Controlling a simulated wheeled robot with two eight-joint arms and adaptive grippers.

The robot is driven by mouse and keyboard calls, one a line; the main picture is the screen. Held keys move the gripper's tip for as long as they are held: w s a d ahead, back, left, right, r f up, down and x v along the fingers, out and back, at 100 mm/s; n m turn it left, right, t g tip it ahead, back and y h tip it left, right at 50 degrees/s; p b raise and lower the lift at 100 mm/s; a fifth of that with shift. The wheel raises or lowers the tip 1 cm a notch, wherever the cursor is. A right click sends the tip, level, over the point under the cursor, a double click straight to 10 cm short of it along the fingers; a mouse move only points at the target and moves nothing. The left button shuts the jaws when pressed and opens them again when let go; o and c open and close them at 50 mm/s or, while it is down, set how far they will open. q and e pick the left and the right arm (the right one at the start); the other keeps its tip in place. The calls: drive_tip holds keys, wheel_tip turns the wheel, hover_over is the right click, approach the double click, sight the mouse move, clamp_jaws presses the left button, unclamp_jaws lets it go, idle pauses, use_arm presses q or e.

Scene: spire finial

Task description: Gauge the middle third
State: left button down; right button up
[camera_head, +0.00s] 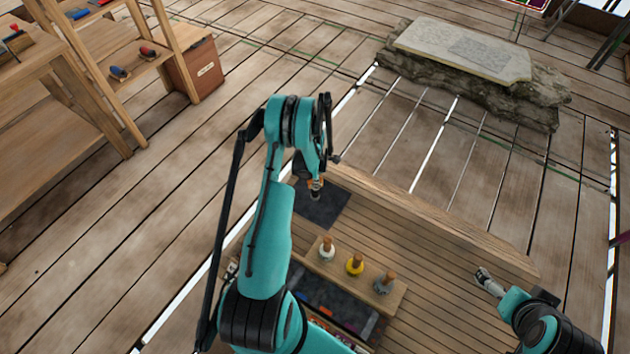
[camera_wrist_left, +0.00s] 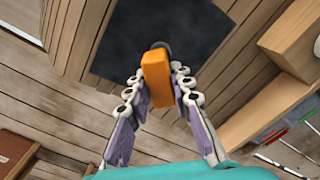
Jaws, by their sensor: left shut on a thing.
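My left gripper (camera_head: 316,184) is shut on an orange-handled tool with a dark rounded end. The handle (camera_wrist_left: 157,78) sits between the two finger linkages in the left wrist view. The dark end (camera_wrist_left: 161,46) points away from the gripper, over a dark square mat (camera_head: 325,208). The mat also fills the upper middle of the left wrist view (camera_wrist_left: 190,25). I cannot tell whether the tool touches it. My right gripper (camera_head: 484,277) is at the lower right, above the plank bench, apart from the tools; its jaw state is unclear.
A wooden rack holds three wooden-handled tools with white (camera_head: 326,252), yellow (camera_head: 355,265) and grey (camera_head: 384,285) bases. A dark tray (camera_head: 350,312) is in front. A stone slab (camera_head: 460,55) lies at the back. Wooden shelves (camera_head: 75,65) stand at left. The right bench top is clear.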

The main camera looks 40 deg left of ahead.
use_arm(q)
drive_tip(key=shift+f, duration=1.55)
idle(0.6)
drive_tip(key=shift+r+p, duration=1.1)
drive_tip(key=shift+r, duration=1.45)
drive_tip(key=shift+f, duration=0.2)
